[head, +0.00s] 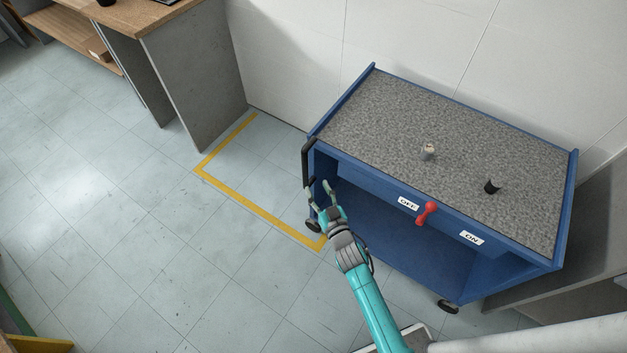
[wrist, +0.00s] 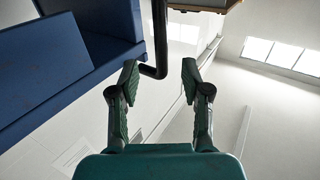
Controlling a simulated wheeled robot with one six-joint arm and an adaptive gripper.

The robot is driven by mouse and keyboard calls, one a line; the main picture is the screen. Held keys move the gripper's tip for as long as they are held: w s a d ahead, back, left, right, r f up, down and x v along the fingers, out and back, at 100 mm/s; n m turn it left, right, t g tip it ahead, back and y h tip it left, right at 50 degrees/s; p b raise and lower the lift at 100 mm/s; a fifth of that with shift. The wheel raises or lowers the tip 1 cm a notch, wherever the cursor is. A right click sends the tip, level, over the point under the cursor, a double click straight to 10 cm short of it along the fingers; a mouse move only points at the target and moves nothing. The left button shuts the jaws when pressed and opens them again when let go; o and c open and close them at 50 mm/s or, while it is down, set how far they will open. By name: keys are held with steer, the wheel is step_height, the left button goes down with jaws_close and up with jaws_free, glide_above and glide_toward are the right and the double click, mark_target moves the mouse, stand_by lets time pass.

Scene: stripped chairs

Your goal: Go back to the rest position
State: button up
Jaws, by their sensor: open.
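My gripper (head: 321,192) is open and empty beside the left end of the blue cart (head: 440,245), close to its black handle (head: 307,160). In the wrist view, my gripper's two fingers (wrist: 160,80) stand apart with nothing between them. The black handle (wrist: 160,40) shows just beyond the fingers, and the blue cart (wrist: 45,70) fills the upper left. I cannot tell whether a finger touches the handle.
The cart's grey top carries a small metallic piece (head: 428,151) and a small black piece (head: 491,187). A red lever (head: 426,214) sits between OFF and ON labels on its front. A wooden-topped desk (head: 170,15) stands at upper left. Floor left of the yellow line (head: 260,211) is clear.

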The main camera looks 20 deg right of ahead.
steer(key=shift+s, duration=0.55)
steer(key=s+r+g, duration=0.1)
steer(key=s+r, duration=0.2)
steer(key=s, duration=2.1)
steer(key=s+r+g, duration=0.2)
steer(key=s+r, duration=1.4)
steer(key=s, duration=0.1)
steer(key=shift+s+a+h, duration=0.25)
steer(key=shift+s+h, duration=0.05)
steer(key=shift+s, duration=0.05)
